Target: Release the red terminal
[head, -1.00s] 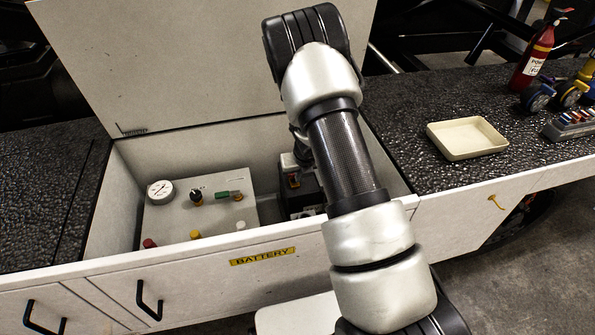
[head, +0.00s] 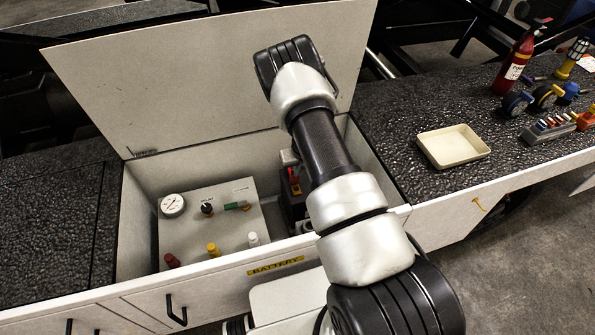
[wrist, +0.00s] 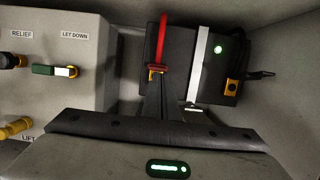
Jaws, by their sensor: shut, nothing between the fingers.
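The dark battery (head: 290,205) stands in the right part of the open compartment, partly hidden by my arm. In the wrist view, the black battery (wrist: 180,75) carries a red terminal lever or cable (wrist: 163,40) standing up from an orange clamp (wrist: 157,70). The red part also shows in the head view (head: 293,180). My gripper (wrist: 160,88) is shut and empty, its dark fingers just below the orange clamp; I cannot tell whether they touch it. A white strap (wrist: 202,55) crosses the battery, with a yellow-and-black terminal (wrist: 232,87) at its right.
A pale valve box (head: 225,225) with a gauge and knobs stands left of the battery. Compartment walls (head: 345,150) and a raised lid (head: 200,80) enclose the space. A cream tray (head: 453,146) and a fire extinguisher (head: 512,65) are on the right deck.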

